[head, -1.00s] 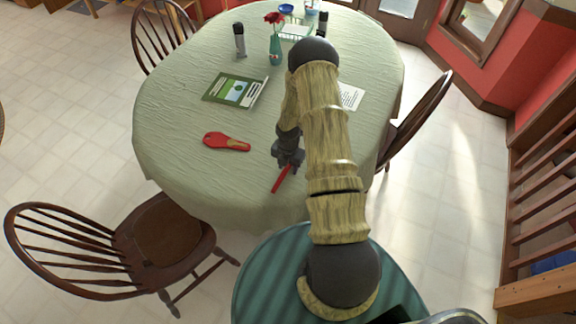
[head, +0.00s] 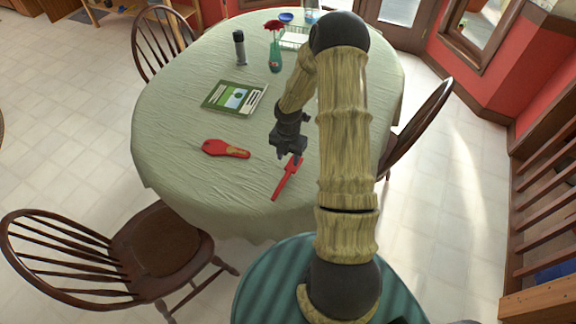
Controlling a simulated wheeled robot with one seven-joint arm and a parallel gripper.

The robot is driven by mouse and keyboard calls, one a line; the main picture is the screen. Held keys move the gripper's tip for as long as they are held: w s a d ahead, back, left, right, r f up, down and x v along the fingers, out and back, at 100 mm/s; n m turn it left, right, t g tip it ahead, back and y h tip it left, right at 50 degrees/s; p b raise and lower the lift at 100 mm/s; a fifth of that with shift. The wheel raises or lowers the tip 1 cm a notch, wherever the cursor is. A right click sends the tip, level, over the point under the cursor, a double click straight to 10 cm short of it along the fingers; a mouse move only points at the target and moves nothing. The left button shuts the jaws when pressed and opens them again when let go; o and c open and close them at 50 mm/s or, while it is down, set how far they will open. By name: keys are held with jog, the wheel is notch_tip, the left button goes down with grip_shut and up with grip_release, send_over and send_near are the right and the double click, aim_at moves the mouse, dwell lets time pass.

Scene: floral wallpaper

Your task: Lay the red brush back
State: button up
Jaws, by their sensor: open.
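The red brush (head: 287,180) is long and thin and appears to lie slantwise on the tablecloth near the front of the round table (head: 180,110). My gripper (head: 288,157) is at its far end, pointing down, with open jaws. The brush's far end shows close to the right finger; I cannot tell whether they touch. A flat red rest-like piece (head: 213,147) with a tan patch lies on the table to the left of my gripper, apart from the brush.
A green booklet (head: 235,96), a dark bottle (head: 239,47), a teal vase with a red flower (head: 275,57) and a blue bowl (head: 286,17) are farther back. Wooden chairs (head: 160,245) stand around the table. The cloth left of the red piece is clear.

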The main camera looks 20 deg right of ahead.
jog(key=shift+r, duration=1.1)
jog(key=s+a+r+m+t, duration=0.1)
jog(key=s+a+r+m, duration=0.5)
jog(key=s+r+m, duration=0.2)
jog(key=s+a+r+m+t, duration=0.1)
jog(key=s+a+r+m, duration=0.4)
jog(key=s+r+m, duration=0.3)
notch_tip(320, 180, up, 5)
jog(key=m, duration=0.9)
jog(key=shift+a+f+m+t, duration=0.2)
jog(key=shift+a+m+t, duration=0.1)
jog(key=shift+a+t, duration=0.1)
jog(key=shift+d, duration=0.1)
